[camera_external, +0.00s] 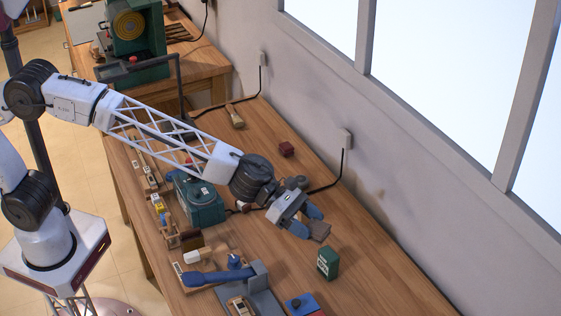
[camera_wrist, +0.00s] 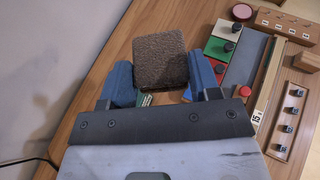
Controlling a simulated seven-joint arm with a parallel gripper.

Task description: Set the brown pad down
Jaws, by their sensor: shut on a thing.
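The brown pad (camera_external: 320,232) is a small, rough, dark brown square block. My gripper (camera_external: 308,221) is shut on it, with a blue finger on each side. In the wrist view the pad (camera_wrist: 160,58) fills the space between the blue fingertips (camera_wrist: 162,82) and sticks out beyond them. In the external view the pad is over the right part of the wooden table (camera_external: 370,270), just behind a green box. I cannot tell whether its underside touches the wood.
The green box (camera_external: 328,263) stands close to the pad. A grey bracket (camera_external: 262,288) and a blue-handled tool (camera_external: 215,277) lie toward the front. A teal machine (camera_external: 200,200) stands left of my gripper. A dark red block (camera_external: 286,149) sits near the wall. Bare wood lies right of the pad.

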